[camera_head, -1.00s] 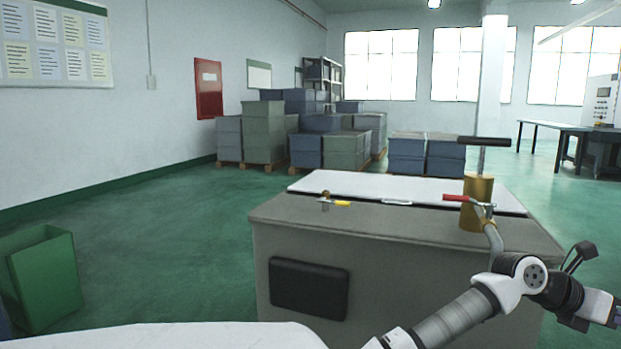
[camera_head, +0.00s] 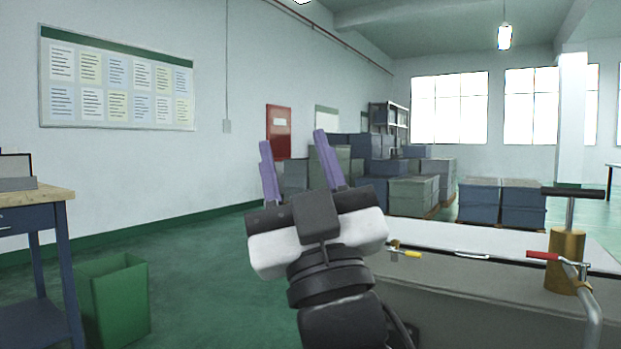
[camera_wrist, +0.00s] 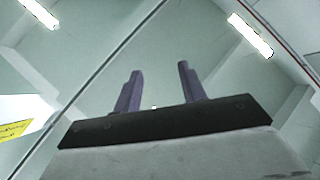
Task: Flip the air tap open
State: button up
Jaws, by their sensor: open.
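Two small lever taps are in the head view, and I cannot tell which one is the air tap. One has a yellow lever (camera_head: 412,254) on a brassy body and sits on the grey bench (camera_head: 470,282), just right of my gripper. The other has a red lever (camera_head: 543,256) on a bent grey pipe (camera_head: 590,308), in front of a brass cylinder (camera_head: 564,262). My gripper (camera_head: 293,140) is raised with its purple fingers pointing up, spread and empty, apart from both taps. In the wrist view the open fingers (camera_wrist: 158,72) face the ceiling.
A black T-handle (camera_head: 573,192) rises above the brass cylinder. A green bin (camera_head: 112,300) and a blue table (camera_head: 35,215) stand at left. Stacked crates (camera_head: 425,192) are behind; green floor at left is open.

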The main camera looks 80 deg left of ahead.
aim_at(404, 253)
jog(key=u, duration=1.9)
jog(key=i+j+u, duration=0.15)
jog(key=i, duration=0.25)
jog(key=i+j+u, duration=0.1)
jog(key=i, duration=0.3)
